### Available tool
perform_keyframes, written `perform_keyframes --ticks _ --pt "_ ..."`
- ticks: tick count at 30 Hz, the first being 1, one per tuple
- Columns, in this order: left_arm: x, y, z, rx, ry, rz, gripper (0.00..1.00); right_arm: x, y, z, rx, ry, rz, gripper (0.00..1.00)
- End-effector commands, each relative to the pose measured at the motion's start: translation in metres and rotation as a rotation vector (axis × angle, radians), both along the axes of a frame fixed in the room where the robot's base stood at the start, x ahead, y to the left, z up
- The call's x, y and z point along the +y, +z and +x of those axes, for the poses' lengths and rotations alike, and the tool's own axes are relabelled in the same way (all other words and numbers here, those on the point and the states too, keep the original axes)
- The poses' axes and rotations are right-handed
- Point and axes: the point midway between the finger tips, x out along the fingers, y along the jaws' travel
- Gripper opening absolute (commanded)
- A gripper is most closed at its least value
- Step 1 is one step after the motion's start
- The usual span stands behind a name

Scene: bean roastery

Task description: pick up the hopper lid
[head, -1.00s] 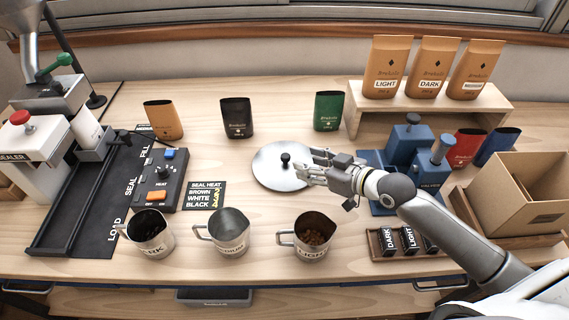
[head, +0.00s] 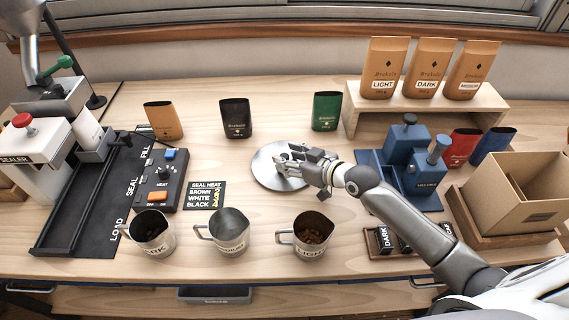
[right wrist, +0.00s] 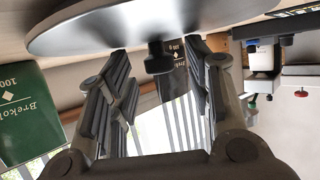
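The hopper lid (head: 266,174) is a round silver disc lying flat on the wooden table in the middle of the head view. My right gripper (head: 284,160) is over it and hides its dark knob there. In the right wrist view the lid (right wrist: 110,28) fills the top, and its black knob (right wrist: 158,58) stands between the two spread fingertips. Gaps show on both sides of the knob. The right gripper (right wrist: 157,62) is open and holds nothing. My left gripper is not in view.
Metal cups (head: 230,232) stand in front of the lid. Green (head: 326,111), black (head: 236,118) and orange (head: 163,120) pouches stand behind. A blue device (head: 408,165) is at right, a control box (head: 161,183) at left. Bare table surrounds the lid.

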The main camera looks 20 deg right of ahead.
Motion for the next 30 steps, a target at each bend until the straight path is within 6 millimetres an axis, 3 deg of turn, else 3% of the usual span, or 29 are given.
perform_keyframes --ticks 1,10,23,27,30 --pt "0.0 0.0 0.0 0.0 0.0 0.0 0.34 0.0 0.0 0.0 0.0 0.0 0.0 0.37" --pt "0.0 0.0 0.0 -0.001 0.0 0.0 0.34 0.0 0.0 0.0 0.0 0.0 0.0 0.0" --pt "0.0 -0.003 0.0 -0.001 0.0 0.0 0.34 0.0 0.009 0.0 -0.005 0.001 0.002 0.0" --pt "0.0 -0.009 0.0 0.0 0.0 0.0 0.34 0.0 0.031 0.001 -0.009 0.002 0.001 0.0" --pt "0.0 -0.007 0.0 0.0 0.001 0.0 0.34 0.005 0.048 -0.014 -0.004 0.004 0.001 0.0"
